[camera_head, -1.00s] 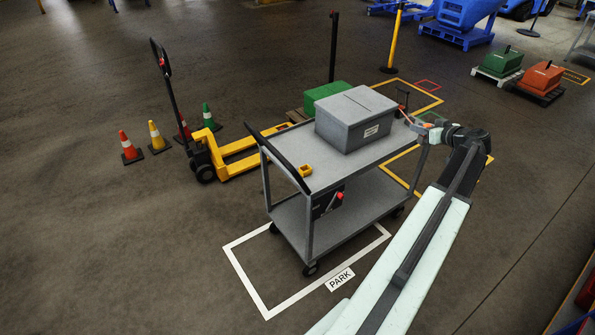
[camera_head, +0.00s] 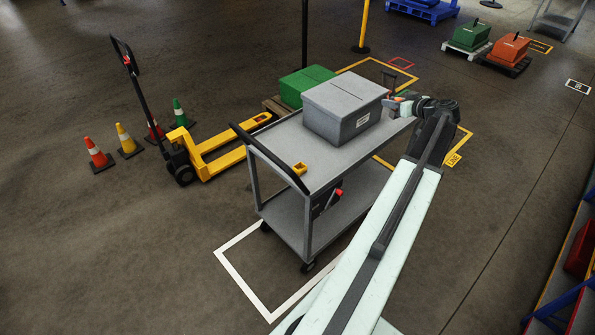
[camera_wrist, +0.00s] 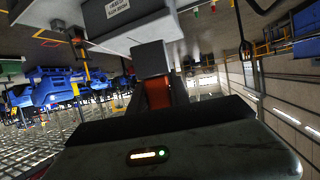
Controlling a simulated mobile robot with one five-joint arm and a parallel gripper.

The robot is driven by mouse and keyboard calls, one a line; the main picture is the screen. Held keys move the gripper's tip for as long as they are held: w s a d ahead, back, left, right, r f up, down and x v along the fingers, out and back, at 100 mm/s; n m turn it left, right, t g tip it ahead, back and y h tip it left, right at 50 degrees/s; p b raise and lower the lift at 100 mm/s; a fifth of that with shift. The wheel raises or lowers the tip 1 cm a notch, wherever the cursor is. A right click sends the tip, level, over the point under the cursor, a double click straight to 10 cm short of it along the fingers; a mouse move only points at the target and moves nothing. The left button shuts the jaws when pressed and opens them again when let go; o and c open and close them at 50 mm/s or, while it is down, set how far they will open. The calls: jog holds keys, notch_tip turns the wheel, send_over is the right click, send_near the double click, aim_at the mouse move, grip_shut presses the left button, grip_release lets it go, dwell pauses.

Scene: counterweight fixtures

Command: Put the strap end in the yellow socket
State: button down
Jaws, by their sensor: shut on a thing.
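The yellow socket (camera_head: 299,169) is a small block with a dark opening on the near left of the grey cart's top (camera_head: 318,182). My gripper (camera_head: 391,100) is at the far right end of the cart, just right of the grey lidded box and well away from the socket. In the wrist view, a grey block (camera_wrist: 152,60) sits at the end of an orange-red piece (camera_wrist: 158,93) in front of my gripper. This appears to be the strap end, held in the jaws. The fingertips are hard to make out, and the rest of the strap is not clear.
A black handle (camera_head: 268,155) rises at the cart's left end. A green box (camera_head: 302,86), a yellow pallet jack (camera_head: 215,150) and several cones (camera_head: 97,154) stand beyond.

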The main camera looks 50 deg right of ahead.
jog(key=w+a+f+n+y+b, duration=0.1)
jog(key=w+a+f+b, duration=0.35)
jog(key=f+b, duration=0.45)
jog(key=w+a+f+n+y+b, duration=0.1)
jog(key=w+a+f+b, duration=0.35)
jog(key=f+b, duration=0.4)
jog(key=w+a+f+n+y+b, duration=0.1)
jog(key=w+a+f+b, duration=0.2)
jog(key=a+f+b, duration=0.5)
jog(key=shift+t, duration=0.4)
jog(key=w+a+f, duration=0.1)
jog(key=w, duration=0.4)
jog(key=w+a+f+b, duration=0.1)
jog(key=w, duration=0.4)
jog(key=w+a+f+b, duration=0.1)
jog(key=w+a, duration=0.1)
jog(key=w, duration=0.2)
jog(key=shift+w, duration=0.4)
notch_tip(320, 180, down, 4)
jog(key=b, duration=0.4)
jog(key=shift+w+a, duration=0.1)
jog(key=shift+r, duration=0.25)
jog(key=c, duration=1.2)
grip_release()
